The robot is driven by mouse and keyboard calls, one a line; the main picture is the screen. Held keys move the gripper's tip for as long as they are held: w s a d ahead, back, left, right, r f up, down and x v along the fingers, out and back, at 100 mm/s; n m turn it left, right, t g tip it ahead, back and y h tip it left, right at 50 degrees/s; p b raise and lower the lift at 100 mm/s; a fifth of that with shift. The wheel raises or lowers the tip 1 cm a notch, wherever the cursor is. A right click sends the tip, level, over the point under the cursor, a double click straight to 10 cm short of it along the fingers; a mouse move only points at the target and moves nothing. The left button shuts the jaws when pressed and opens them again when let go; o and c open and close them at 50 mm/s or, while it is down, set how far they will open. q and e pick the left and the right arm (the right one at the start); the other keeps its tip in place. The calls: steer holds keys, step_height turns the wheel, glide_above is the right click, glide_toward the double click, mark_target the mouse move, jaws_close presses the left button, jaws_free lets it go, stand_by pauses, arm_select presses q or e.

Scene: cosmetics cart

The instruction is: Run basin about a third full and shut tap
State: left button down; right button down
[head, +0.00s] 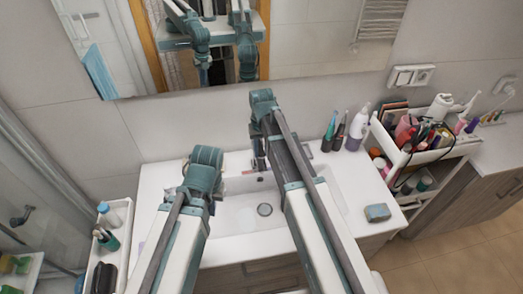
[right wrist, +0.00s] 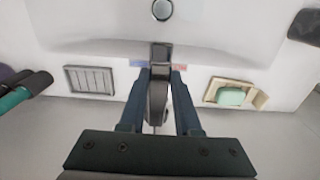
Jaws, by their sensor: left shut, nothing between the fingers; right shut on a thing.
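The white basin (head: 235,215) is set in the counter, with its round drain (head: 264,209) visible. I make out no clear water level in it and no stream from the spout. The grey metal tap (right wrist: 159,85) stands at the basin's back edge, with blue and red marks beside it. My right gripper (right wrist: 160,88) has one finger on each side of the tap's handle and is shut on it. In the head view the right arm mostly hides the tap. My left gripper (head: 201,207) is shut and empty over the basin's left side, partly hidden by its own wrist.
In the right wrist view, a tray with green soap (right wrist: 231,97) and a grey slatted dish (right wrist: 90,80) flank the tap. Bottles (head: 358,125) stand right of the basin. A loaded cart (head: 440,152) stands right; a mirror hangs above.

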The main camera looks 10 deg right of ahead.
mark_target(261, 152)
stand_by(0.8)
steer(key=shift+w+r+g+p, duration=0.65)
steer(key=shift+r+g+p, duration=0.05)
steer(key=shift+r+g, duration=0.15)
steer(key=shift+w+r+g, duration=0.35)
steer(key=shift+r+g, duration=0.1)
steer(key=shift+g, duration=0.4)
steer(key=shift+r+g, duration=0.3)
steer(key=shift+g, duration=0.1)
steer(key=shift+s, duration=0.1)
steer(key=c, duration=0.6)
jaws_free()
steer(key=shift+r+p, duration=0.15)
steer(key=shift+p, duration=0.15)
